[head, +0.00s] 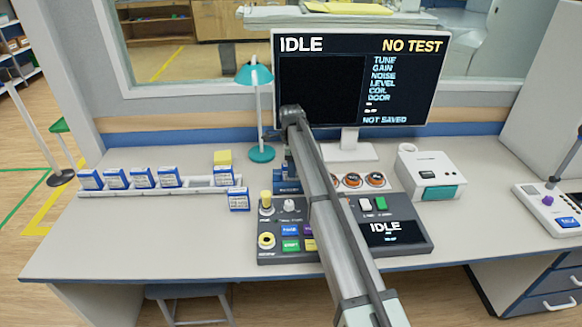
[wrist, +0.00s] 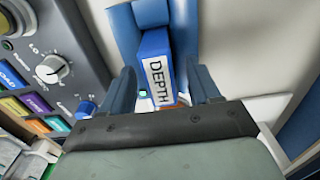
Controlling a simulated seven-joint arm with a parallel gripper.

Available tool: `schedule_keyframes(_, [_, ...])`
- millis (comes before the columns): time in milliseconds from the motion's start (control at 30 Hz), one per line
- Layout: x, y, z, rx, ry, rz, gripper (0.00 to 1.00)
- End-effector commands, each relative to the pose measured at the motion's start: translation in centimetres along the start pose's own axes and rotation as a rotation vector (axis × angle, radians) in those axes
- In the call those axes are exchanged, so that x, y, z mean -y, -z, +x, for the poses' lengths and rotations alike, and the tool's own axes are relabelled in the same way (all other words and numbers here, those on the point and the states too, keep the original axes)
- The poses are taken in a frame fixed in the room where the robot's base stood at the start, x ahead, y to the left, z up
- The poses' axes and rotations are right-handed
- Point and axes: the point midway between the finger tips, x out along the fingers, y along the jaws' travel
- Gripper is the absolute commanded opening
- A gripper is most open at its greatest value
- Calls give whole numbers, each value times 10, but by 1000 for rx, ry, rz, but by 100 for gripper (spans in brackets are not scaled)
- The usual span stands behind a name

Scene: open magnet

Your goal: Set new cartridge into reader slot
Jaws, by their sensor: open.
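In the wrist view a blue cartridge (wrist: 153,60) with a white label reading DEPTH is between the two fingers of my gripper (wrist: 163,88). The fingers are open, one on each side of it. The cartridge is against a blue housing (wrist: 124,30), which looks like the reader; how deep it sits in a slot I cannot tell. In the head view a blue unit (head: 287,188) shows just left of my arm, behind the console. My arm hides the gripper and most of this spot there. Another blue cartridge (head: 239,200) lies in front of the rack.
A white rack (head: 200,190) at the left holds several blue cartridges. The grey console (head: 280,258) with knobs and buttons lies under my arm. A teal lamp (head: 262,155) and the monitor (head: 350,80), reading IDLE and NO TEST, stand behind. The left front desk is clear.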

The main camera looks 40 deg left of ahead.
Motion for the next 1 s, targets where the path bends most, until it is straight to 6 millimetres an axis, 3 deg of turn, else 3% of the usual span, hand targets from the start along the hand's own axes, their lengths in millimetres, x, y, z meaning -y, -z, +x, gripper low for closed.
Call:
schedule_keyframes(600, [1, 0, -100, 0, 1, 0, 62])
schedule_keyframes(1000, [0, 0, -118, 0, 0, 0, 62])
